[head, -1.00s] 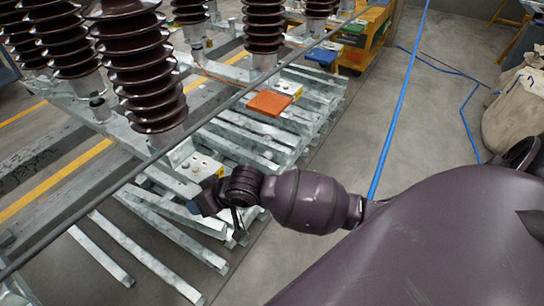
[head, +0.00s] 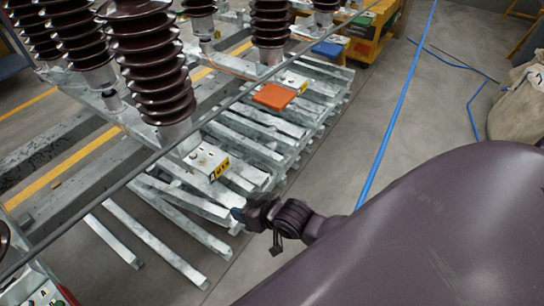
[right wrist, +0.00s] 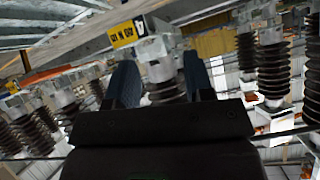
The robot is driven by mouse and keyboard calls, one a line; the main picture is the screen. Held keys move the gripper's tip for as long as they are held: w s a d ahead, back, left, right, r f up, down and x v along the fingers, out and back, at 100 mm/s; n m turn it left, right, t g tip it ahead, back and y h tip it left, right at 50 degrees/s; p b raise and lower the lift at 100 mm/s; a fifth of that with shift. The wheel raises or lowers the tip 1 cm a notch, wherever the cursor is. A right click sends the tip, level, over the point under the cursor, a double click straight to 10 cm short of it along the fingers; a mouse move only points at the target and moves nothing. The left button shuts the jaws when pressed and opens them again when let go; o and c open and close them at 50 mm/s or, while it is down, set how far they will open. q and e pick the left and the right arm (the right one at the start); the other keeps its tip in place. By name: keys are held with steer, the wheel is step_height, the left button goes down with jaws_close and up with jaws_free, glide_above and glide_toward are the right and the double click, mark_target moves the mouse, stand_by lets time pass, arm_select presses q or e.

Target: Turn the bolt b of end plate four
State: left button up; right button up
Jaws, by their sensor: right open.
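A pale end plate (head: 205,158) with small bolt heads on top and a yellow label on its side stands at the foot of a brown insulator. I cannot read its number or tell which bolt is b. My right gripper (head: 237,214) is below and right of this plate, apart from it, over the ends of the steel bars. In the right wrist view its two blue-grey fingers (right wrist: 160,62) are spread with nothing held between them. A plate with a yellow label (right wrist: 124,35) shows upside down beyond them. My left gripper is not in view.
Another labelled plate (head: 291,82) stands farther back near an orange pad (head: 274,96). A further plate (head: 46,295) shows at bottom left. A dark rod (head: 120,183) crosses the view diagonally. Galvanised bars (head: 155,243) lie low.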

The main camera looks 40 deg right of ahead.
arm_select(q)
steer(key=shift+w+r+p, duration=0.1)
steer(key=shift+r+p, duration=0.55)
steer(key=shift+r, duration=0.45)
arm_select(e)
steer(key=s+d+f+h, duration=0.1)
steer(key=s+d+h, duration=0.1)
steer(key=s, duration=0.3)
steer(key=shift+s+d+t, duration=0.3)
steer(key=shift+s+d, duration=0.1)
steer(key=shift+d, duration=0.5)
